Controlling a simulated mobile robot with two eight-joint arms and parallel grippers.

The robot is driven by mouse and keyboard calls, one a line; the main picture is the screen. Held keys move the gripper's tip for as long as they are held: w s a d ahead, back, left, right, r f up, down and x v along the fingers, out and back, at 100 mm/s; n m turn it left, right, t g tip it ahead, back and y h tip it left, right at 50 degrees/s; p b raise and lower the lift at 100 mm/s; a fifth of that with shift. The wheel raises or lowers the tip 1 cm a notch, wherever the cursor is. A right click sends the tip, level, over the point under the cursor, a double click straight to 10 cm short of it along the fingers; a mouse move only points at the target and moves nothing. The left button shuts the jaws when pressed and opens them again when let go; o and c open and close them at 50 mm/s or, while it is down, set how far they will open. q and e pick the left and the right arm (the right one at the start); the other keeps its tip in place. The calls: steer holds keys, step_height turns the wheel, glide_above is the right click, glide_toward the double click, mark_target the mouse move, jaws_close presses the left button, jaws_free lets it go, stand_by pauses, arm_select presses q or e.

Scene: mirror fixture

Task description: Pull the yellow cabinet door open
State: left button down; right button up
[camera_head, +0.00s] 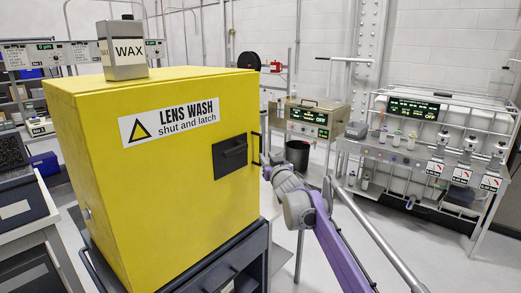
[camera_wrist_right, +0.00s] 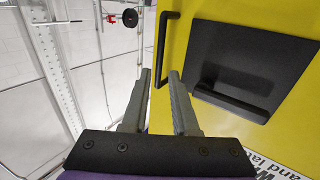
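The yellow cabinet (camera_head: 190,210) stands at the left centre of the head view, its labelled door face showing no visible gap. A black bar handle (camera_head: 256,148) is near the face's right edge, beside a dark recessed panel (camera_head: 231,156). In the right wrist view the handle (camera_wrist_right: 161,50) stands upright just beyond my fingers. My right gripper (camera_wrist_right: 158,74) is open, with the handle's lower end seen between its fingertips; I cannot tell whether they touch it. In the head view my right gripper (camera_head: 265,160) is small and close to the handle. My left gripper is not in view.
A WAX container (camera_head: 123,50) stands on top of the cabinet. A dark cart (camera_head: 238,272) supports the cabinet. A grey bench (camera_head: 28,225) is at the left. A machine with bottles (camera_head: 425,150) stands at the right. Open floor (camera_head: 400,245) lies in front of the machine.

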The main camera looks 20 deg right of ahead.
mark_target(261, 149)
steer(key=w+p, duration=0.2)
steer(key=w, duration=0.5)
steer(key=shift+a+r, duration=0.1)
steer(key=shift+r, duration=0.05)
steer(key=shift+w+p, duration=0.4)
steer(key=shift+w, duration=0.2)
jaws_close()
stand_by(0.8)
